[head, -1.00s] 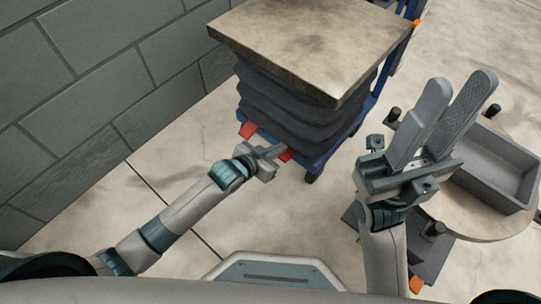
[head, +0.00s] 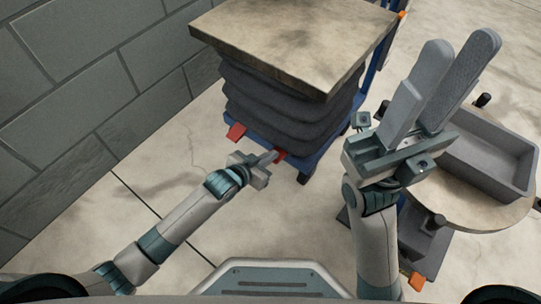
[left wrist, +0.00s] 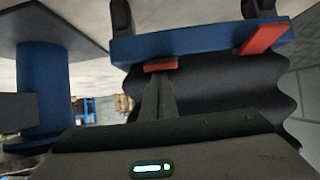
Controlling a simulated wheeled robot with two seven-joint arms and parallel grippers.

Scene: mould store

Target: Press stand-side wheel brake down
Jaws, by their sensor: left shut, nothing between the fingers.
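The blue-framed lift cart (head: 318,162) has two red wheel brakes at its near edge. The stand-side brake (head: 281,155) is the right one in the head view; it also shows in the left wrist view (left wrist: 160,66), just beyond the fingertips. The other brake (head: 236,132) is further left and shows more of its face; in the left wrist view (left wrist: 264,38) it slants. My left gripper (head: 273,158) is shut and empty, its tips at the stand-side brake; I cannot tell whether they touch it. My right gripper (head: 462,46) is open and empty, raised right of the cart.
The cart carries a stone-like slab (head: 295,45) above dark bellows (head: 285,105). A round-topped stand (head: 480,215) with a grey bin (head: 492,150) is at the right, partly behind my right arm. A block wall (head: 75,85) runs along the left. Floor between wall and cart is clear.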

